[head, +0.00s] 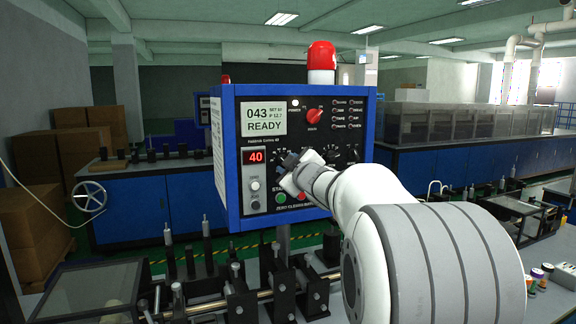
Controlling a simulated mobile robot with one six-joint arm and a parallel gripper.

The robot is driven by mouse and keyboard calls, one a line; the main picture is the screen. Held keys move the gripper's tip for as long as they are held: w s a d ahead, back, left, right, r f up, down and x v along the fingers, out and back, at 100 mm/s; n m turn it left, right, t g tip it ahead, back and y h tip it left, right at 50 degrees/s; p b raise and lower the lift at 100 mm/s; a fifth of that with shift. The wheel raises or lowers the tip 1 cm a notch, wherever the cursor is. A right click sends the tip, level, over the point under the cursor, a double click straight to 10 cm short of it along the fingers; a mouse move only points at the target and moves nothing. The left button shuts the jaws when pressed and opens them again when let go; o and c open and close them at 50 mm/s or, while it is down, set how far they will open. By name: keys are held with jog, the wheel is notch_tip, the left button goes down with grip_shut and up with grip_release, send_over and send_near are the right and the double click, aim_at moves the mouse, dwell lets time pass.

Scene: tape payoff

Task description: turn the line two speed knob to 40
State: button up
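The blue control panel (230,170) faces me in the middle of the head view. Its red display (256,157) reads 40, and its pale screen (265,118) shows 043 and READY. A row of black knobs with dial marks is on the panel's lower half; one knob (330,156) shows just right of my gripper. The knob labels are too small to read, so I cannot tell which is line two speed. My gripper (288,161) is at the left end of this row, close against the panel face. Its fingertips are small and dark, and whatever is behind them is hidden.
A red selector knob (314,116) is above the row. A green button (281,197) and a red button are just below my gripper. A red beacon (321,56) tops the panel. Black roller fixtures (240,298) stand on the bench below.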

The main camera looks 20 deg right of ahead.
jog(key=s, duration=0.7)
jog(key=shift+s, duration=0.15)
jog(key=s+a+f+m+g, duration=0.3)
jog(key=s+a+f+g, duration=0.1)
jog(key=s+f, duration=0.5)
jog(key=s+a+f+m+g, duration=0.3)
jog(key=s+a+f+g, duration=0.2)
jog(key=s+f, duration=0.5)
jog(key=s+a+f+m+g, duration=0.3)
jog(key=s+a+f+g, duration=0.2)
jog(key=s+f, duration=0.5)
jog(key=shift+s+g, duration=0.7)
jog(key=shift+o, duration=0.2)
jog(key=shift+a, duration=0.1)
